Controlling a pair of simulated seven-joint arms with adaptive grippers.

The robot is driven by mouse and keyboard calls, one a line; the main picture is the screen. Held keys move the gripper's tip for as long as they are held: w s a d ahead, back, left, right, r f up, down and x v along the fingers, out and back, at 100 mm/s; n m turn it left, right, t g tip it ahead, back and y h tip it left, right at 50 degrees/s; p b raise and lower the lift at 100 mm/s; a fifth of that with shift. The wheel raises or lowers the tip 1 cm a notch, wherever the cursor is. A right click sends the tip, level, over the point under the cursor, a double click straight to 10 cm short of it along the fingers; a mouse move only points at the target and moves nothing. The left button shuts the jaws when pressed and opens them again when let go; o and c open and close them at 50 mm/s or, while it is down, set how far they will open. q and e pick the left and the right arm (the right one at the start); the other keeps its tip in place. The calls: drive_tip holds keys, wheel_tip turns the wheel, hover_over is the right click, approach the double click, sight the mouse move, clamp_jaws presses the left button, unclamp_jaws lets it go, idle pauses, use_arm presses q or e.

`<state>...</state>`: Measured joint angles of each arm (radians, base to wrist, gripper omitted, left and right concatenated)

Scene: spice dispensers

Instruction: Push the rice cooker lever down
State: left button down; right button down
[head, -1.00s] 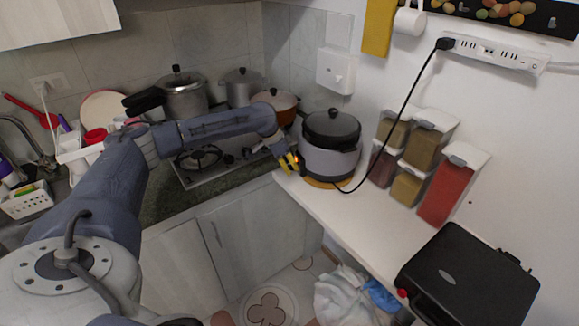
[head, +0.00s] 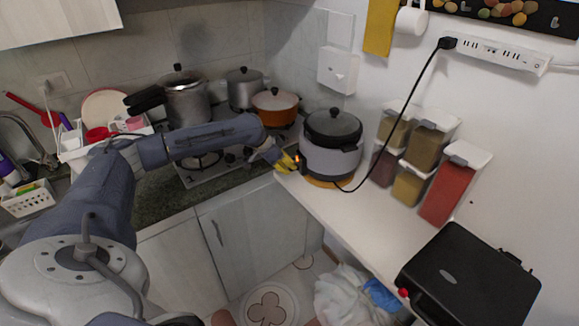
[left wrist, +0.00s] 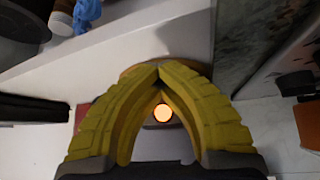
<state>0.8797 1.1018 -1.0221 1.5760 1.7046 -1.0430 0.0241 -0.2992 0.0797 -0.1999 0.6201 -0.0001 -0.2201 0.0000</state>
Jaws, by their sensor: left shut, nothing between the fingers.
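The rice cooker (head: 330,158), grey-white with a dark lid, stands at the left end of the white counter. My left gripper (head: 299,164), with yellow fingers, is shut and empty at the lower left front of the cooker. A small orange glow shows beside its fingertips. I cannot tell whether they touch the cooker. In the left wrist view, the yellow fingertips (left wrist: 160,70) meet, and a round glowing light (left wrist: 163,113) shows between the fingers. The lever cannot be made out; the fingers may cover it. My right gripper is not in view.
A black cable (head: 398,118) runs from the cooker to the wall power strip (head: 497,55). Spice dispensers (head: 428,145) stand to its right. A black appliance (head: 468,280) sits at the counter's near end. Pots, including an orange one (head: 275,107), stand on the stove at left.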

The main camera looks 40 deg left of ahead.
use_arm(q)
drive_tip(key=shift+d+f+t+h, duration=0.2)
drive_tip(key=shift+f+t+h, duration=0.15)
drive_tip(key=shift+t+h, duration=0.55)
drive_tip(key=shift+t, duration=0.4)
drive_tip(key=shift+r, duration=0.1)
drive_tip(key=c, duration=2.2)
unclamp_jaws()
drive_tip(key=c, duration=1.2)
unclamp_jaws()
drive_tip(key=shift+a, duration=0.1)
drive_tip(key=shift+s+a, duration=0.2)
drive_tip(key=v, duration=1.1)
drive_tip(key=shift+r, duration=0.2)
